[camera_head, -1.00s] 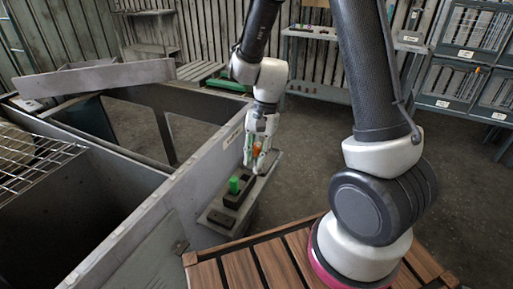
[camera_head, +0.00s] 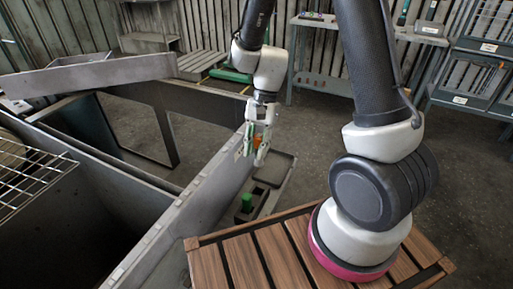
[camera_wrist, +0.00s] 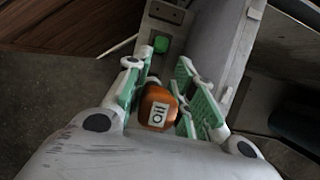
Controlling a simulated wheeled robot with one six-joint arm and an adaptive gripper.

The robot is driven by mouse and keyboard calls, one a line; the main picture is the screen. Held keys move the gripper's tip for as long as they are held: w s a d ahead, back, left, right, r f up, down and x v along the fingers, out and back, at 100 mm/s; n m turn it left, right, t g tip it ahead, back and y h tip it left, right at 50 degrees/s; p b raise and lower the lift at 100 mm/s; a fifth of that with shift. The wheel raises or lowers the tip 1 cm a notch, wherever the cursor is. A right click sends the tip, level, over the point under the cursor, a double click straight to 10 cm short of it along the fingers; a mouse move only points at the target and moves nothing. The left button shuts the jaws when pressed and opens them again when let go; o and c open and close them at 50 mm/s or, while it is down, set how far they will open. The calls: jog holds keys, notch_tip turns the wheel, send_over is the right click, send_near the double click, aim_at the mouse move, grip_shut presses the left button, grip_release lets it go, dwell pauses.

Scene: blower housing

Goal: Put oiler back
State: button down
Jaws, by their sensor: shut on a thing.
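The oiler is an orange bottle with a white label reading OIL (camera_wrist: 158,107). My gripper (camera_wrist: 165,95) is shut on it, with the green-padded fingers on either side. In the head view my gripper (camera_head: 255,152) hangs beside the grey housing wall, near its top edge. Only a little of the orange oiler shows there between the fingers. Below my gripper, a narrow grey ledge (camera_head: 281,161) runs along the outer side of the wall. I cannot tell the gap between the oiler and the ledge.
A green block (camera_head: 247,203) stands in a dark holder on the ledge; it also shows in the wrist view (camera_wrist: 161,45). The housing wall (camera_head: 190,208) rises close to the left of my gripper. A workbench (camera_head: 350,30) stands at the back. Open floor lies to the right.

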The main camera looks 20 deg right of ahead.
aim_at(256, 165)
jog(key=shift+w+f, duration=0.15)
jog(key=shift+w, duration=0.05)
jog(key=shift+f, duration=2.8)
jog(key=shift+f, duration=0.1)
jog(key=shift+f, duration=2.65)
jog(key=shift+f, duration=1)
jog(key=shift+f, duration=1.1)
